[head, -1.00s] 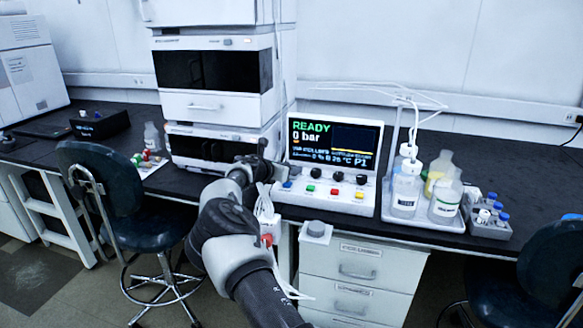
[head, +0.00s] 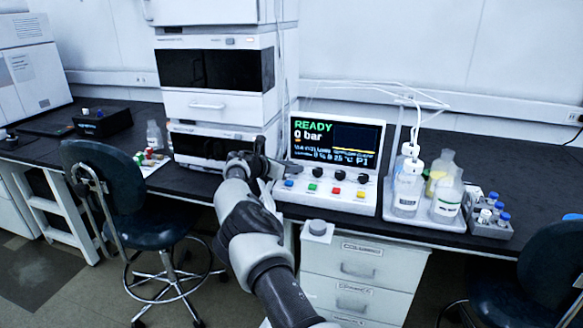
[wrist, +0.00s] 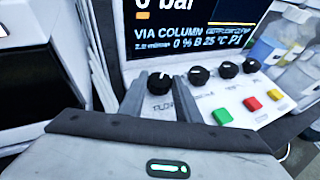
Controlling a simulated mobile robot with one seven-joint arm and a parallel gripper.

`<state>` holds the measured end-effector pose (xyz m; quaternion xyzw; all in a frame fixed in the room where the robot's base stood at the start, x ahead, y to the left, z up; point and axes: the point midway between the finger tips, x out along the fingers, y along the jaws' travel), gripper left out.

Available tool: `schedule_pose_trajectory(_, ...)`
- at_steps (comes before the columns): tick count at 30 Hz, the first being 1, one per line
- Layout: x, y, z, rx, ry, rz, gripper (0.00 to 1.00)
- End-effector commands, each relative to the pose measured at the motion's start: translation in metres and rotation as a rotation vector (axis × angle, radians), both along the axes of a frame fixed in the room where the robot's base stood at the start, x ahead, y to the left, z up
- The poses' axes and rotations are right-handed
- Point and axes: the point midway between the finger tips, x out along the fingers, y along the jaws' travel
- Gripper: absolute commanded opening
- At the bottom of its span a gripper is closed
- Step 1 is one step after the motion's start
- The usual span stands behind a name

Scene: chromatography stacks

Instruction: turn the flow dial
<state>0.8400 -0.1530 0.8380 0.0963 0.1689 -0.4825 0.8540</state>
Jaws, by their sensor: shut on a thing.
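The flow dial (wrist: 158,82) is a round black knob with a white mark, leftmost in the row of dials, with a partly covered "FLOW" label below it. My gripper (wrist: 160,94) is shut on it, one finger on each side in the wrist view. In the head view my gripper (head: 283,167) is at the left end of the white control console (head: 328,199) and hides most of the flow dial. The console screen (head: 335,140) reads "READY" and "0 bar".
More black dials (wrist: 200,76) stand right of the flow dial, with green (wrist: 222,116), red (wrist: 252,103) and yellow buttons in front. The instrument stack (head: 220,106) rises close on the left. A bottle tray (head: 418,212) stands to the right.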

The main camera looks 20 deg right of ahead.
Motion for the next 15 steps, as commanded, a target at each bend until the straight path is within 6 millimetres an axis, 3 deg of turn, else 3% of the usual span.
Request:
schedule_pose_trajectory(1,-0.0005,-0.0001,-0.0032,0.005,0.002,-0.001,0.35)
schedule_pose_trajectory(4,-0.0005,-0.0002,-0.0026,0.003,0.002,-0.001,0.49)
schedule_pose_trajectory(15,-0.0017,0.0045,0.0023,0.001,0.000,0.001,0.49)
